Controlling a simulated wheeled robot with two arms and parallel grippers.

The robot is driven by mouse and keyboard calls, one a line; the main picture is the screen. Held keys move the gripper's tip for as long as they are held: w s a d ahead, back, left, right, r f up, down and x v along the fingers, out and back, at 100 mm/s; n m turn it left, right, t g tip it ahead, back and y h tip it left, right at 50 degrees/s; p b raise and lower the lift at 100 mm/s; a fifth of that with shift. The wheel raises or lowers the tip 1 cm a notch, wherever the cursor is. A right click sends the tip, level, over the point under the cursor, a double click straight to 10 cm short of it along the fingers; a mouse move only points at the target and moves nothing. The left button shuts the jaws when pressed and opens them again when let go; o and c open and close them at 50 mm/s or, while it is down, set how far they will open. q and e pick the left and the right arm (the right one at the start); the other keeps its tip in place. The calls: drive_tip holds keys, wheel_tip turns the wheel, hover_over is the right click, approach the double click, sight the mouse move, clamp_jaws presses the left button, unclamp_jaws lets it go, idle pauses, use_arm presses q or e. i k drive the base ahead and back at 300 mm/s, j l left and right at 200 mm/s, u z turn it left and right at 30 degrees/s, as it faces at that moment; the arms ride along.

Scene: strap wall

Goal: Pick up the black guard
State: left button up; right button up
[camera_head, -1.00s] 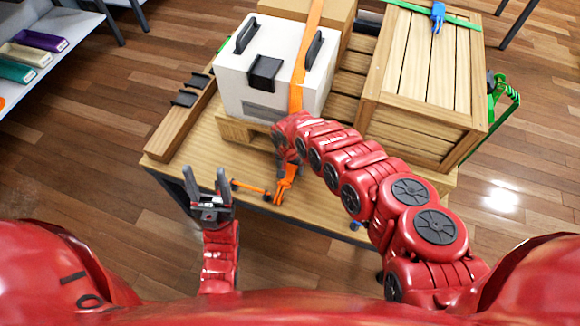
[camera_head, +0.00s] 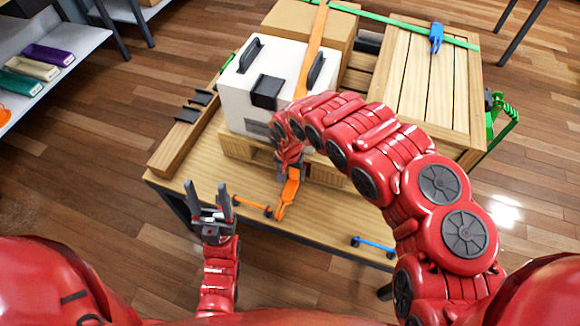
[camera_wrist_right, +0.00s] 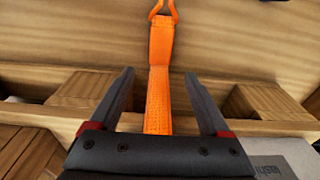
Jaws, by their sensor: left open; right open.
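A black guard (camera_head: 266,92) sits over the front top edge of the white case (camera_head: 240,100), left of the orange strap (camera_head: 313,50). Other black angled pieces (camera_head: 187,115) rest on the wooden beam at the table's left. My left gripper (camera_head: 207,187) is open and empty, upright in front of the table's front left edge. My right gripper (camera_head: 287,171) is low in front of the case and pallet, apart from the guards. In the right wrist view it is open (camera_wrist_right: 160,82), with the orange strap (camera_wrist_right: 159,95) running between its fingers. No guard shows in that view.
The case stands on a pallet with a cardboard box (camera_head: 284,22) behind and a slatted wooden crate (camera_head: 425,80) at right. My right arm covers part of the pallet.

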sight(263, 92)
drive_tip(key=k+j, duration=0.75)
drive_tip(key=j, duration=0.25)
